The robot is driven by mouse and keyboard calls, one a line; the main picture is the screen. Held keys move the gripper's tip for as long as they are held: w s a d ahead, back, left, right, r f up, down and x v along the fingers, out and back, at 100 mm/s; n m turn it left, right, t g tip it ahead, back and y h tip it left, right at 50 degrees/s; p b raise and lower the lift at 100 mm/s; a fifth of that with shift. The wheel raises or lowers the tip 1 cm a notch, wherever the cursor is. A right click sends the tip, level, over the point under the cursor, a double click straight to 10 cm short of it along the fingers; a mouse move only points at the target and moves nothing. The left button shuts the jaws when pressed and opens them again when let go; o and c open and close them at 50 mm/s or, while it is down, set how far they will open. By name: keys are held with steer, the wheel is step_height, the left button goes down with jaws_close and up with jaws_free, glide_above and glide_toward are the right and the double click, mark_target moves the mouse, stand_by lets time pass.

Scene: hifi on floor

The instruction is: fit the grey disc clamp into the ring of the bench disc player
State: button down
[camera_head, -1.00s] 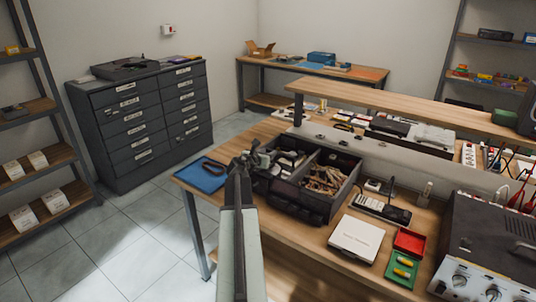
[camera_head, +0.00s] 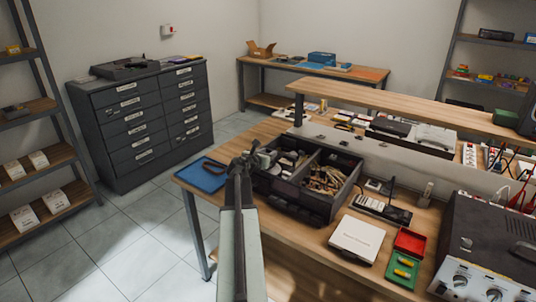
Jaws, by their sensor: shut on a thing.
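My gripper (camera_head: 252,157) is at the end of my arm, in front of the left end of the dark open toolbox on the bench. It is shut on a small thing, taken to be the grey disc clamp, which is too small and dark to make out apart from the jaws. A white flat box with a printed lid (camera_head: 357,238) lies on the bench to the right. A dark flat device (camera_head: 124,68) sits on the drawer cabinet. I cannot tell which of these is the bench disc player, and no ring is clear in view.
The open toolbox (camera_head: 315,211) has raised walls and holds many small parts. A blue mat (camera_head: 202,175) lies at the bench's left end. Red (camera_head: 409,242) and green (camera_head: 402,268) trays and a large dark instrument (camera_head: 490,245) stand at right. The floor at left is clear.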

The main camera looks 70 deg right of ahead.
steer(key=shift+f+b, duration=0.6)
steer(key=c, duration=0.9)
jaws_free()
steer(key=shift+o, duration=0.2)
steer(key=p+v, duration=0.2)
steer(key=v, duration=0.6)
steer(key=shift+d, duration=0.1)
step_height(320, 180, up, 7)
steer(key=p, duration=0.7)
